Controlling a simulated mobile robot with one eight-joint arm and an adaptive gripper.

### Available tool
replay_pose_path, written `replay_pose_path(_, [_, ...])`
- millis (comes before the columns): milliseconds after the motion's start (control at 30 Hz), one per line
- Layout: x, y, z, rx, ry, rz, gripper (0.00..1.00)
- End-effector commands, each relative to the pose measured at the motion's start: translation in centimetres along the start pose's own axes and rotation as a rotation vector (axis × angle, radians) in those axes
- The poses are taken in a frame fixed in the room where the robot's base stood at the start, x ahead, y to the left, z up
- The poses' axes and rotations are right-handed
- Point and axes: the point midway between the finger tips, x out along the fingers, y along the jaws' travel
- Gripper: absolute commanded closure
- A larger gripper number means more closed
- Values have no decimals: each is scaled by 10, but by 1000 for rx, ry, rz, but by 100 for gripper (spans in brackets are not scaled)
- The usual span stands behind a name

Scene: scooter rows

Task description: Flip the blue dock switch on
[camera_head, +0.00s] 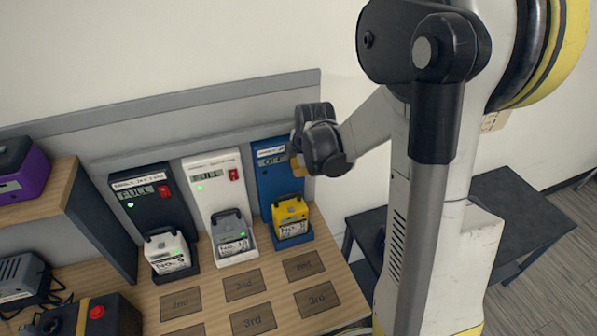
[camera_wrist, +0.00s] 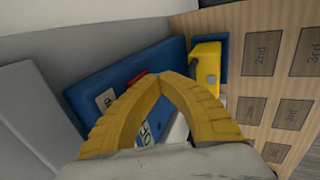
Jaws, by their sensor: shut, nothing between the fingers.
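The blue dock (camera_head: 267,187) stands at the right end of the row of docks, its back panel upright. Its small display (camera_head: 271,160) appears to read OFF. A yellow battery (camera_head: 291,211) sits in its base; it also shows in the wrist view (camera_wrist: 205,62). My gripper (camera_head: 297,162) is in front of the upper right of the blue panel and hides the switch in the head view. In the wrist view my yellow fingers (camera_wrist: 160,82) are shut and empty, with the red switch (camera_wrist: 136,79) just beyond the tips, partly covered. I cannot tell whether they touch.
A black dock (camera_head: 155,205) with a white battery and a white dock (camera_head: 212,190) with a grey battery stand to the left; both displays read FULL. Several marked rectangles lie on the wooden bench (camera_head: 220,275) in front. A dark table (camera_head: 525,225) stands at right.

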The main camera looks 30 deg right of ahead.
Motion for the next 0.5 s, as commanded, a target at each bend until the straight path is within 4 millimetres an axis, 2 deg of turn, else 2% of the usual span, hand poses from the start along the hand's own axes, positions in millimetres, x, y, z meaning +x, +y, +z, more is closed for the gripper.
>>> replay_pose_path(500, [1, 5, 0, -1, 0, 5, 100])
